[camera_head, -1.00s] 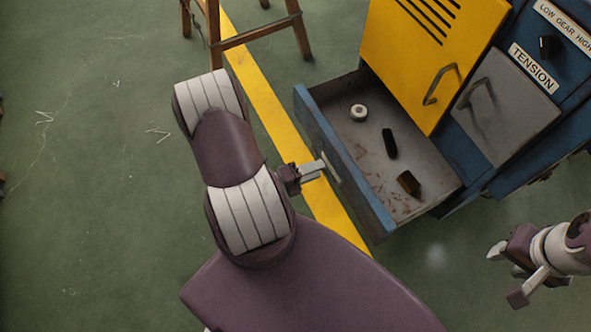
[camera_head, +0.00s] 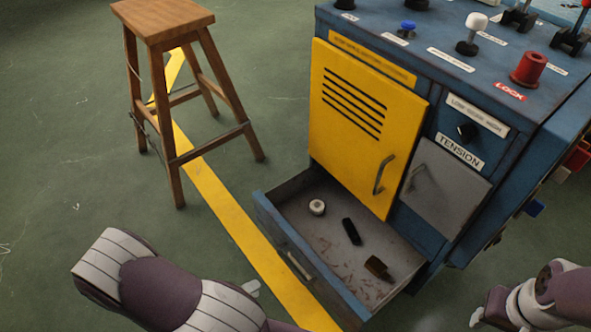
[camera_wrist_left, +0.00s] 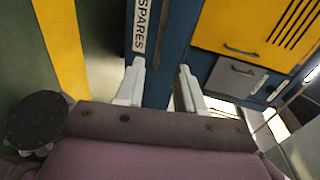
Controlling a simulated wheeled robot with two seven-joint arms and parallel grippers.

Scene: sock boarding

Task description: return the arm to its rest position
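My left arm (camera_head: 160,290) comes in at the lower left of the head view. Only a pale fingertip of my left gripper (camera_head: 250,288) shows past it, left of the open drawer's handle (camera_head: 300,266). In the left wrist view my left gripper (camera_wrist_left: 161,78) is open, its two fingers apart with nothing between them. Behind them is the blue drawer front with the SPARES label (camera_wrist_left: 143,28). My right gripper (camera_head: 484,312) is at the lower right edge, empty and partly cut off by the frame; its fingers showed apart a second ago.
The open drawer (camera_head: 272,217) holds a white round piece (camera_head: 317,207), a black piece (camera_head: 351,231) and a brown block (camera_head: 377,268). The blue cabinet has a yellow door (camera_head: 355,150) and a grey door (camera_head: 440,190). A wooden stool (camera_head: 165,20) stands at the upper left. Floor at left is clear.

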